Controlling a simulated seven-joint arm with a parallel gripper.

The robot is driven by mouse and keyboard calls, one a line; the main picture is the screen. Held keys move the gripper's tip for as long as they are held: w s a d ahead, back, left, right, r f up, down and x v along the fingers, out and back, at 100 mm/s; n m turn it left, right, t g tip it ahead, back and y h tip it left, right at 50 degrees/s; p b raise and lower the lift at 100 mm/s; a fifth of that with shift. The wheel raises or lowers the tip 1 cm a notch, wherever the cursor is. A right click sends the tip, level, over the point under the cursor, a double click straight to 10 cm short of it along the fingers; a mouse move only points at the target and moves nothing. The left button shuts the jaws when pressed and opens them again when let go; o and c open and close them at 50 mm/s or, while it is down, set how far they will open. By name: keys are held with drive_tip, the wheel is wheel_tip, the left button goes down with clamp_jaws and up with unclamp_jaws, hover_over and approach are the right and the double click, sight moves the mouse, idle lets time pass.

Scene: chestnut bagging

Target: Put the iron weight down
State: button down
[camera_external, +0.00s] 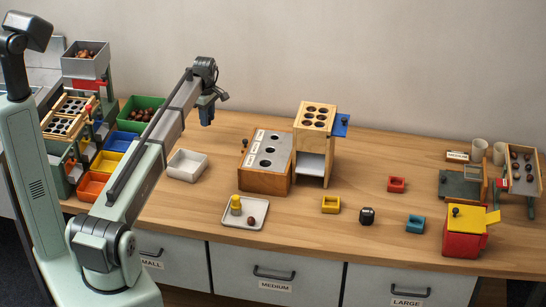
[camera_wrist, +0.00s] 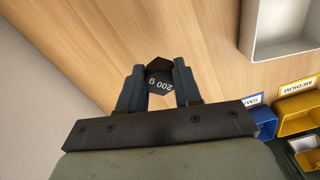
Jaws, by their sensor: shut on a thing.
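The iron weight (camera_wrist: 160,82) is a dark six-sided block marked "200 g", seen in the wrist view between my two fingers. My gripper (camera_wrist: 161,88) is shut on it. In the external view my gripper (camera_external: 207,117) points down above the back of the wooden table (camera_external: 330,260), right of the green bin and above the white tray's level. The weight cannot be made out there. Bare wood lies below the weight in the wrist view; its height above the table is hard to judge.
A white empty tray (camera_external: 187,165) stands below my gripper. Green (camera_external: 141,113), blue and yellow bins stand left. A wooden holed box (camera_external: 265,165) and taller stand (camera_external: 315,125) are right.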

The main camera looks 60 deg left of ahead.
sight(209, 141)
drive_tip(key=shift+f, duration=3.55)
drive_tip(key=shift+f, duration=0.1)
drive_tip(key=c, duration=0.8)
unclamp_jaws()
wheel_tip(209, 141, up, 12)
drive_tip(key=shift+r, duration=0.15)
